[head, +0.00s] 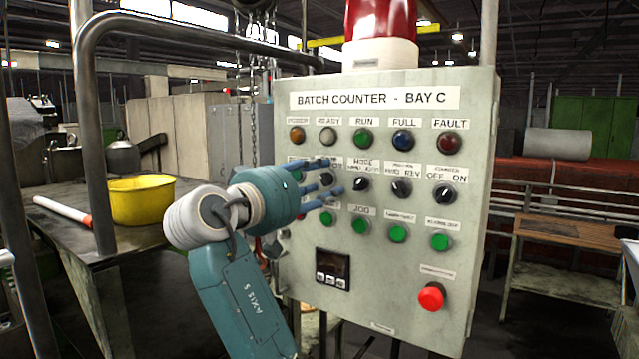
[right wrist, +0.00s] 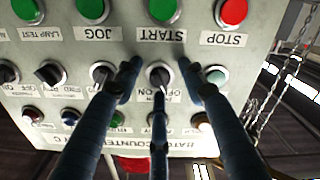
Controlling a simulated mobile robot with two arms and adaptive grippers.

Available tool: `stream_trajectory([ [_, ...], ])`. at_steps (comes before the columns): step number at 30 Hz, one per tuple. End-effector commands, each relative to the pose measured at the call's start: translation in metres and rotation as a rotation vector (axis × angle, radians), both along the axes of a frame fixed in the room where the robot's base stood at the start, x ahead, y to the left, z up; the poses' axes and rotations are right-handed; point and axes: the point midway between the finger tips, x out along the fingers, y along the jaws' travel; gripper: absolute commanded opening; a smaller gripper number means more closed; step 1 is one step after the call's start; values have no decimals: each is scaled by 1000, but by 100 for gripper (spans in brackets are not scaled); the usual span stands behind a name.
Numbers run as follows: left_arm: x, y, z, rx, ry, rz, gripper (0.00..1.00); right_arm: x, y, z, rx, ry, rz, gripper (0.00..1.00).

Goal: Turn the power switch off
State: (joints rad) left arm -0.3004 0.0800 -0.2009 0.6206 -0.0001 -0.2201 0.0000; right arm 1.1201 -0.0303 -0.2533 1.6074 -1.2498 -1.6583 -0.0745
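A grey control panel (head: 390,262) headed "BATCH COUNTER - BAY C" carries a row of black rotary switches. In the right wrist view, upside down, one black switch (right wrist: 160,76) has an "OFF ON" label partly covered by a finger; the rest of its name is hidden. My right gripper (head: 328,186) is at the panel's left part, its blue fingers pointing at this switch. In the right wrist view the fingers (right wrist: 159,72) are spread, one on each side of the switch and one over its label. Gaps show at both sides; contact is unclear. My left gripper is out of view.
A green START button (right wrist: 165,12) and red STOP button (right wrist: 233,12) lie close to the fingers. Other switches, such as COUNTER (head: 445,194), are to the right. A red stop button (head: 431,297) sticks out low right. A yellow bowl (head: 142,200) stands on the left bench.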

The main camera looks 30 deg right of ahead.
Motion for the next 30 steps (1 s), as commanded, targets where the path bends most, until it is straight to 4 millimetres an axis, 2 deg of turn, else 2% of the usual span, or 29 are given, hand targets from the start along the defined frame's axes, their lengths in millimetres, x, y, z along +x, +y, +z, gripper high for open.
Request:
stream_trajectory([
  [7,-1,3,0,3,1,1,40,-3,9,1,-1,-3,2,41],
  [21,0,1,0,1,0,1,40,-37,93,0,0,0,4,41],
  [25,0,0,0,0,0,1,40,-43,106,0,1,0,2,41],
  [30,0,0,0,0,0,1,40,-46,111,0,0,0,-1,41],
])
